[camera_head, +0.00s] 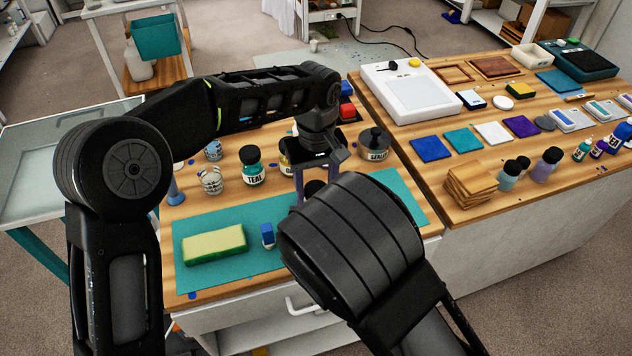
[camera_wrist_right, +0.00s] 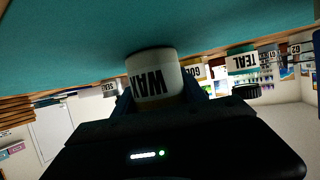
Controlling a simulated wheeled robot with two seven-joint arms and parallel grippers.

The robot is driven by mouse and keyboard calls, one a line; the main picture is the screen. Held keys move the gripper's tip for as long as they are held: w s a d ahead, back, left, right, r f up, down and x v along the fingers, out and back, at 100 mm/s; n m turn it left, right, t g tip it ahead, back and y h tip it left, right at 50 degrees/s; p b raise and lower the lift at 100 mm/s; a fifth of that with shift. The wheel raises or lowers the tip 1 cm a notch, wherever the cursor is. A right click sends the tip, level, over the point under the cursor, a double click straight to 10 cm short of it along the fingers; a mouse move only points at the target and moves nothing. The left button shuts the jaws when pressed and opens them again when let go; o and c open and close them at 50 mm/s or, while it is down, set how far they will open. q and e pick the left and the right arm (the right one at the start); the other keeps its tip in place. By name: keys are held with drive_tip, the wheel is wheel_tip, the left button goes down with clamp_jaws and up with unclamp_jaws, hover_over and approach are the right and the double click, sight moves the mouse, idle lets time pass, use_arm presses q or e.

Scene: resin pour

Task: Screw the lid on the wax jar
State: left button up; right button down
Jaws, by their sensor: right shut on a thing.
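The white wax jar (camera_wrist_right: 152,78) stands upright on the teal mat (camera_wrist_right: 215,22) in the right wrist view, which is upside down. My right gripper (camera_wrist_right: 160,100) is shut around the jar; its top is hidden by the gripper. In the head view my right arm hides this gripper and the jar. My left gripper (camera_head: 316,182) points down over the mat, its fingers apart. A dark round thing (camera_head: 314,187) shows between them, seemingly the lid; I cannot tell whether it sits on the jar.
A yellow-green sponge (camera_head: 214,245) and a small blue-and-white item (camera_head: 267,235) lie on the mat. The teal jar (camera_head: 252,165) and a grey sealer pot (camera_head: 374,145) stand behind it. Wooden coasters (camera_head: 470,185) and bottles crowd the right bench.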

use_arm(q)
clamp_jaws()
drive_tip(key=m, duration=1)
drive_tip(key=shift+o, duration=1.7)
unclamp_jaws()
drive_tip(key=shift+r, duration=0.15)
drive_tip(key=shift+r, duration=2.15)
drive_tip(key=shift+c, duration=0.5)
